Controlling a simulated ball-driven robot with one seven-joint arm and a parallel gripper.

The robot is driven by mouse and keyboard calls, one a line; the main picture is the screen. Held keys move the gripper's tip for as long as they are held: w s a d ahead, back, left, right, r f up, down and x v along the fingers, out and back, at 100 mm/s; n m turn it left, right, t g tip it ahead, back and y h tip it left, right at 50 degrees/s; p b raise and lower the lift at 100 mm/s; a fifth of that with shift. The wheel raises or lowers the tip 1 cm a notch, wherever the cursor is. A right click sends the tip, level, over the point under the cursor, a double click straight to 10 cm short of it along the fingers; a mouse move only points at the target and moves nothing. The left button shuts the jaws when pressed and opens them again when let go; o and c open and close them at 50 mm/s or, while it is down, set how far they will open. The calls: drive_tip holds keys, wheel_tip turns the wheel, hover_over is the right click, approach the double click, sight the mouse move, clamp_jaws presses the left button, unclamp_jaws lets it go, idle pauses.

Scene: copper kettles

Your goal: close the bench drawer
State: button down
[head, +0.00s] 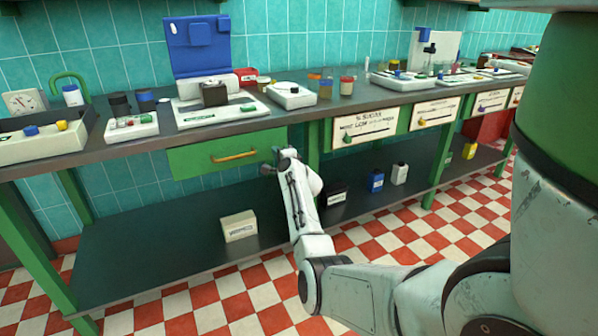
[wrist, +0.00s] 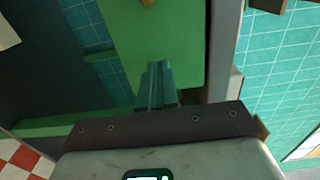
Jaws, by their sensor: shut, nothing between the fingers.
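The bench drawer has a green front (head: 200,158) with a brass bar handle (head: 234,155), under the dark bench top. How far it stands out from the bench is hard to tell. My gripper (head: 272,164) is at the right end of the drawer front, to the right of the handle. In the wrist view the shut, empty fingers (wrist: 158,68) point at the green drawer front (wrist: 165,35). The handle (wrist: 148,3) shows at the top edge of that view. Whether the fingertips touch the front is unclear.
The bench top (head: 150,140) carries trays and a blue-backed stand (head: 197,45). A green bench leg (head: 313,150) stands just right of my gripper. A cream box (head: 238,226) sits on the lower shelf (head: 150,250). Labelled panels (head: 362,127) line the bench to the right.

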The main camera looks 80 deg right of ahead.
drive_tip(key=p+v, duration=0.3)
drive_tip(key=v, duration=0.8)
drive_tip(key=shift+w, duration=0.1)
